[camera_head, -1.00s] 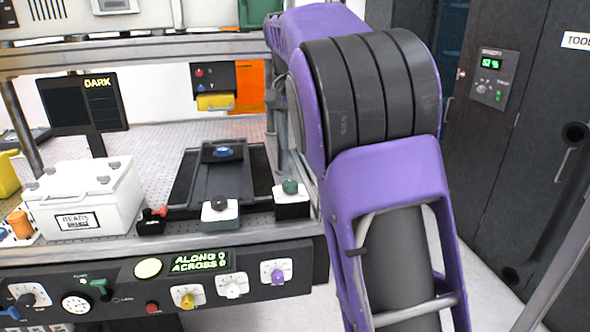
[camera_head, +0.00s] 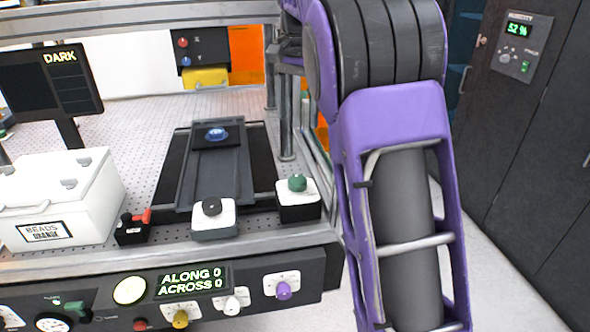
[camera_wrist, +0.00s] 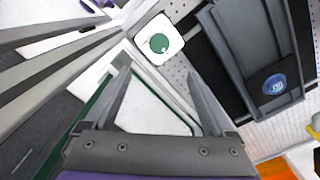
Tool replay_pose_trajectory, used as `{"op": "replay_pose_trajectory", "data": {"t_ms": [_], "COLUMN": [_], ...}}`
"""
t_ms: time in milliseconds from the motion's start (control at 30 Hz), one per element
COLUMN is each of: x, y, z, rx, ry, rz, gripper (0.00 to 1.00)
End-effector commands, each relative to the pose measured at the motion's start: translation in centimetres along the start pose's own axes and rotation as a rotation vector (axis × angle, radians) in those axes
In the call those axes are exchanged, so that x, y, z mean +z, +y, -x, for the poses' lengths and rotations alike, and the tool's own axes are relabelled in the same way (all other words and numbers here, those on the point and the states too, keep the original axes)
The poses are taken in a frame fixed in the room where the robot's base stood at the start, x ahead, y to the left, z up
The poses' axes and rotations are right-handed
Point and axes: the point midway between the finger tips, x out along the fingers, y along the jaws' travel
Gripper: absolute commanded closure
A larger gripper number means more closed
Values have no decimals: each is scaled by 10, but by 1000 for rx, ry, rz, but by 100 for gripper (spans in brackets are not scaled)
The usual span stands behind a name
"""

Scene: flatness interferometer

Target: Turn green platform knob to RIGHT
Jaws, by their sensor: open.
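The green knob (camera_head: 297,183) sits on a white block (camera_head: 300,203) at the front right corner of the perforated platform, in the head view. In the wrist view the round green knob (camera_wrist: 159,43) shows on its white square block (camera_wrist: 146,29), seen from above, beyond my fingertips. My gripper (camera_wrist: 158,76) is open and empty, its two fingers apart and pointing toward the knob without touching it. In the head view my gripper is hidden. The knob's position marking is too small to read.
A black knob (camera_head: 212,206) on a white block and a small red-and-black switch (camera_head: 133,227) stand left of the green knob. Behind is a dark tray (camera_head: 217,175) with a blue button. A white bead box (camera_head: 60,195) is at left. A metal post (camera_head: 286,120) rises behind the knob.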

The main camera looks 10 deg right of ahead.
Motion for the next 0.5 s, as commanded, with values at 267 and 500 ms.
{"op": "replay_pose_trajectory", "data": {"t_ms": [267, 500], "x": [1, 0], "y": [0, 1], "z": [-43, -96], "rx": [3, 4], "ry": [-3, -3], "rz": [1, 1], "gripper": [11, 11]}}
